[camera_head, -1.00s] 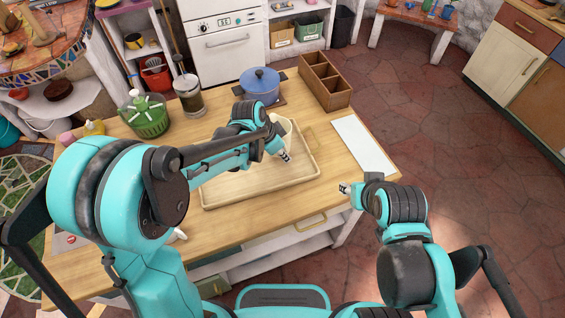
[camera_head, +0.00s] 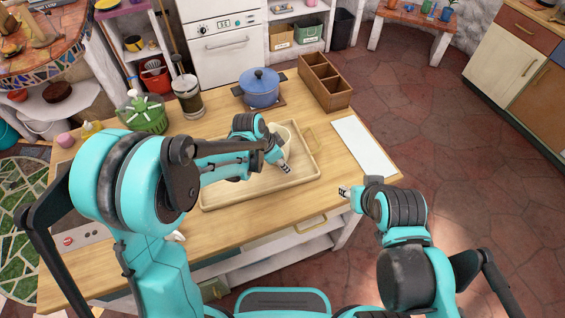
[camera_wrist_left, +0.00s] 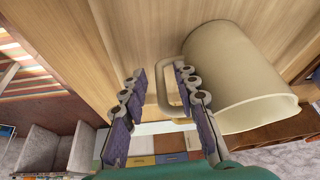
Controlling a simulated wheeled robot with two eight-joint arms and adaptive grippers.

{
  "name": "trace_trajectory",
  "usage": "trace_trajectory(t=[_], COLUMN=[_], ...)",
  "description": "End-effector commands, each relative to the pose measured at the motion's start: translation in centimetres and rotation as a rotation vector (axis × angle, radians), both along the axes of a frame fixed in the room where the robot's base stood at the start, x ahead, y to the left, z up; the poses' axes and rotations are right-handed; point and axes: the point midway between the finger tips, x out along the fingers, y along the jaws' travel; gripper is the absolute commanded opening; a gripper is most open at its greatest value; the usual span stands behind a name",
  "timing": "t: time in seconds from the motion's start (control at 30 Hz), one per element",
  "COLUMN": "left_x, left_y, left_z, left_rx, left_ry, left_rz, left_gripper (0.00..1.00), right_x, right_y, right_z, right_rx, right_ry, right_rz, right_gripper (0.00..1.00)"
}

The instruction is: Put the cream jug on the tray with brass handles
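The cream jug (camera_wrist_left: 232,78) fills the right of the left wrist view, with its handle (camera_wrist_left: 170,88) between my left fingers. In the head view the jug (camera_head: 285,131) shows partly behind my left gripper (camera_head: 285,168), within the outline of the tray with brass handles (camera_head: 240,202). The tray is pale wood and lies on the counter. My left gripper (camera_wrist_left: 158,82) has its fingers apart, with a gap between the left finger and the handle. My right gripper (camera_head: 344,192) is small in view near the counter's front right edge, away from the jug; its opening is unclear.
A blue pot (camera_head: 261,88) stands behind the tray, with a wooden divided box (camera_head: 325,83) to its right. A white board (camera_head: 363,147) lies right of the tray. A green basket (camera_head: 143,117) and a glass jar (camera_head: 188,98) stand at the back left.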

Motion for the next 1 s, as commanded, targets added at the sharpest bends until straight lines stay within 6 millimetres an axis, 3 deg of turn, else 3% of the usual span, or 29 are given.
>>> trace_trajectory(t=[0.27, 0.7, 1.0], left_x=[-0.1, -1.9, -2.4], left_y=[0.2, 3.2, 4.0], left_z=[0.9, 9.3, 11.4], left_rx=[0.000, 0.000, 0.000], left_ry=[0.000, 0.000, 0.000], left_rz=[0.001, 0.002, 0.000], left_gripper=[0.30, 0.30, 0.30], right_x=[0.0, 0.0, 0.0], right_y=[0.0, 0.0, 0.0], right_z=[0.6, 2.8, 3.3], right_rx=[0.000, 0.000, 0.000], right_ry=[0.000, 0.000, 0.000], right_rz=[0.000, 0.000, 0.000], right_gripper=[0.40, 0.40, 0.40])
